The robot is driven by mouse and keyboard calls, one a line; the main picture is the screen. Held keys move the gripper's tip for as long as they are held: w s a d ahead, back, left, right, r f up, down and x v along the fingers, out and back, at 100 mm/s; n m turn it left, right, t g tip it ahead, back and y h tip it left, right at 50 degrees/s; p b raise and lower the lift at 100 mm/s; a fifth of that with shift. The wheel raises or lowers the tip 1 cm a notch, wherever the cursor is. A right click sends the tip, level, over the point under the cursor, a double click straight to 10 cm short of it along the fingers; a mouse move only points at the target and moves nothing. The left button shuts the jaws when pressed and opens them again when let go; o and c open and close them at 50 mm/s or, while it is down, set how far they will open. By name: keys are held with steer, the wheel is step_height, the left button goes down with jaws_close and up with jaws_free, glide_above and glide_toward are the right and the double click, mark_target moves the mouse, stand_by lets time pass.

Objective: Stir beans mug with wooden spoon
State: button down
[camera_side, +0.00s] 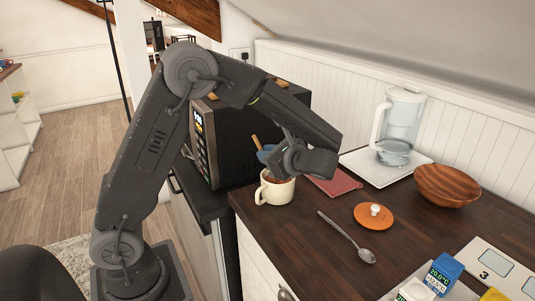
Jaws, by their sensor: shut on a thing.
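A cream mug (276,193) with brown beans in it stands upright near the counter's front edge. My gripper (266,154) is directly above the mug, with its blue fingers partly hidden behind the wrist. It is shut on the wooden spoon (256,142), whose light handle end sticks up at the left of the fingers. The spoon's lower part is hidden by the gripper and mug, so I cannot tell how deep it is in the beans.
A metal spoon (347,237) and an orange lid (374,215) with a white knob lie right of the mug. A red cloth (334,183), a glass pitcher (397,125) on a white tray and a wooden bowl (447,185) are behind. A black microwave (232,145) stands close left.

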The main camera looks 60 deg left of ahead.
steer(key=shift+f, duration=0.45)
steer(key=shift+r, duration=0.1)
stand_by(0.5)
steer(key=shift+d, duration=0.2)
